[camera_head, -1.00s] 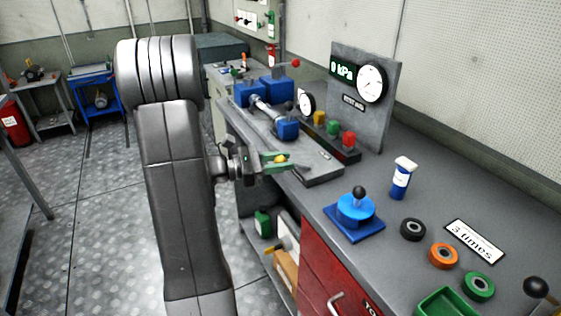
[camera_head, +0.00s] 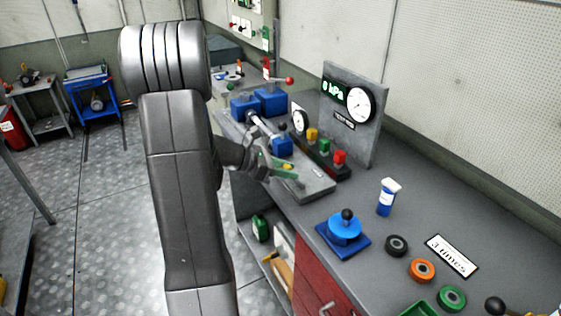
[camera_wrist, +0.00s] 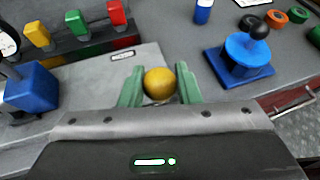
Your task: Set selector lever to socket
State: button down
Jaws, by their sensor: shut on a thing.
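My gripper (camera_head: 284,168) has green fingers and is shut on a yellow ball knob (camera_wrist: 158,83), which sits between the two fingertips in the wrist view. The knob looks like the top of the selector lever, but its stem is hidden below it. In the head view the gripper is over the front part of the grey test-rig plate (camera_head: 312,186). Blue blocks and a silver cylinder (camera_head: 262,125) stand on this plate behind the gripper. No label reading "socket" can be made out.
Yellow, green and red blocks (camera_head: 325,147) stand in a row behind the plate. A gauge panel (camera_head: 349,120) reads 0 kPa. A blue base with a black-knobbed lever (camera_head: 344,232), a blue-white bottle (camera_head: 387,198) and several rings (camera_head: 422,270) are on the bench to the right.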

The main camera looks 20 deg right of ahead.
jog(key=d+r+y+p, duration=0.1)
jog(key=d+y+p, duration=0.1)
jog(key=p, duration=0.1)
jog(key=shift+w+d+r+y, duration=0.1)
jog(key=shift+d+r+y, duration=0.05)
jog(key=shift+r+y, duration=0.2)
jog(key=shift+w+d+r, duration=0.1)
jog(key=shift+d, duration=1.8)
jog(key=c, duration=1.1)
grip_release()
jog(key=shift+d, duration=0.1)
jog(key=b+v, duration=0.1)
jog(key=v, duration=1.2)
jog(key=shift+a+r, duration=0.1)
jog(key=shift+a, duration=0.35)
